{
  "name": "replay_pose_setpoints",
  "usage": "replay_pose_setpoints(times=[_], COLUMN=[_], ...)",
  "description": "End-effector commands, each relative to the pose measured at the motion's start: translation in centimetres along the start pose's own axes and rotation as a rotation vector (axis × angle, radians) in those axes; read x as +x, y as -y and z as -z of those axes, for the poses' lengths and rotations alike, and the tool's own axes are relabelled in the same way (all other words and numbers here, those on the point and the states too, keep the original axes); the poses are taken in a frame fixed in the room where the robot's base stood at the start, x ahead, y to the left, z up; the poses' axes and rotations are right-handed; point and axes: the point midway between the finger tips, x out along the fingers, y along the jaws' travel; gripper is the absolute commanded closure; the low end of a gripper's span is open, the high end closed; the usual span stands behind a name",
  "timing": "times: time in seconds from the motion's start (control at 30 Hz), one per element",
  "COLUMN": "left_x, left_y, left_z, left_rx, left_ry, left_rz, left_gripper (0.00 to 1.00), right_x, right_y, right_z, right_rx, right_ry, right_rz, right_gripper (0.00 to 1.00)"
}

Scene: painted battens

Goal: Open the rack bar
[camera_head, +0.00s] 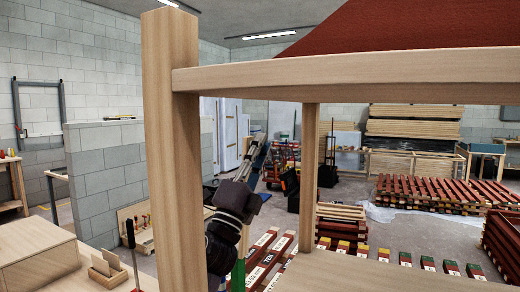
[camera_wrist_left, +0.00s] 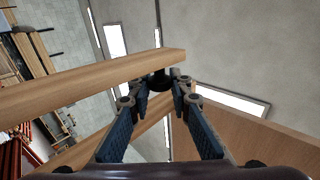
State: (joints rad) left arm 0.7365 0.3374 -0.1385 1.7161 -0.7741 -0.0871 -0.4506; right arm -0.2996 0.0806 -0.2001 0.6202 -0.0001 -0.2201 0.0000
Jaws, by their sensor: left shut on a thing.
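A wooden rack stands close in front of me in the head view, with a thick upright post (camera_head: 171,150) and a horizontal timber bar (camera_head: 350,76) running right from it. I cannot tell for sure which part is the rack bar. My left gripper (camera_head: 258,155) is beyond the post, its arm partly hidden by it. In the left wrist view, the fingers of my left gripper (camera_wrist_left: 163,92) close around a small dark piece (camera_wrist_left: 160,78) beside a pale wooden bar (camera_wrist_left: 90,86). The bar's end is just past the fingertips. My right gripper is not in view.
A wooden box (camera_head: 38,258) stands on a bench at the lower left. A grey block wall (camera_head: 105,170) is behind the post. Red-painted battens (camera_head: 430,190) lie stacked at the right. Open floor shows between the rack and the far wall.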

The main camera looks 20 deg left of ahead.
Motion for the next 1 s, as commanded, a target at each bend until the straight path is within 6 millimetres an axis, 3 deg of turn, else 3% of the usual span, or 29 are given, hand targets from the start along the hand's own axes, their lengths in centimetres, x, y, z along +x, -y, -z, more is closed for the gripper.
replay_pose_setpoints(times=[0.17,0.53,0.67,1.0], left_x=[-0.1,-0.6,-2.2,-8.7], left_y=[-0.1,-0.1,-0.2,-0.3], left_z=[-0.1,-0.1,0.0,-0.1], left_rx=[-0.001,-0.001,-0.002,-0.002], left_ry=[0.002,0.001,0.001,0.003], left_rz=[-0.003,-0.002,-0.004,-0.005], left_gripper=[0.65,0.65,0.65,0.65], right_x=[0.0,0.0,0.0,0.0], right_y=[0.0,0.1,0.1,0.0], right_z=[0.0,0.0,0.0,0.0], right_rx=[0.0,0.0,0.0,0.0], right_ry=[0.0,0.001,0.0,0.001], right_rz=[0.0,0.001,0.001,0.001], right_gripper=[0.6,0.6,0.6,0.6])
